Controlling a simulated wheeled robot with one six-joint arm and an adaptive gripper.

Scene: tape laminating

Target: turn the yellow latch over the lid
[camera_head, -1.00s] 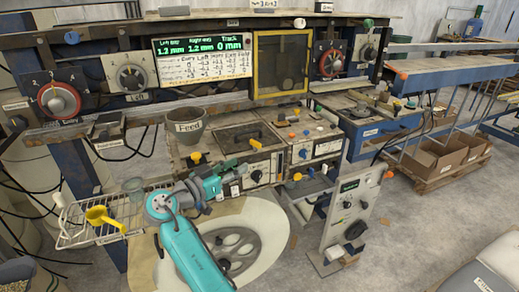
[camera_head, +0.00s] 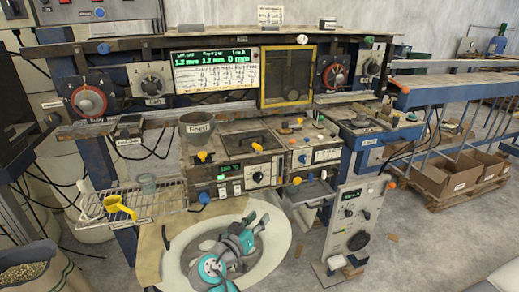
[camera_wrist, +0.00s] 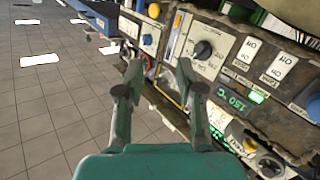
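The dark lid (camera_head: 246,143) lies closed on top of the middle machine unit, with a black handle on it. A yellow latch (camera_head: 257,147) sits at the lid's front edge, and another yellow knob (camera_head: 202,156) is at the unit's front left corner. My gripper (camera_head: 262,222) is low in front of the machine, well apart from the lid and latches. In the wrist view my gripper (camera_wrist: 159,72) is open, its two fingers spread with nothing between them. A yellow knob (camera_wrist: 249,146) shows there beside the green display; I cannot tell which one it is.
A feed pot (camera_head: 196,130) stands left of the lid. A wire rack (camera_head: 155,203) with a yellow scoop (camera_head: 118,206) is at the left. A control panel (camera_head: 352,215) stands at the right. A round pale disc with a grey wheel lies below my gripper.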

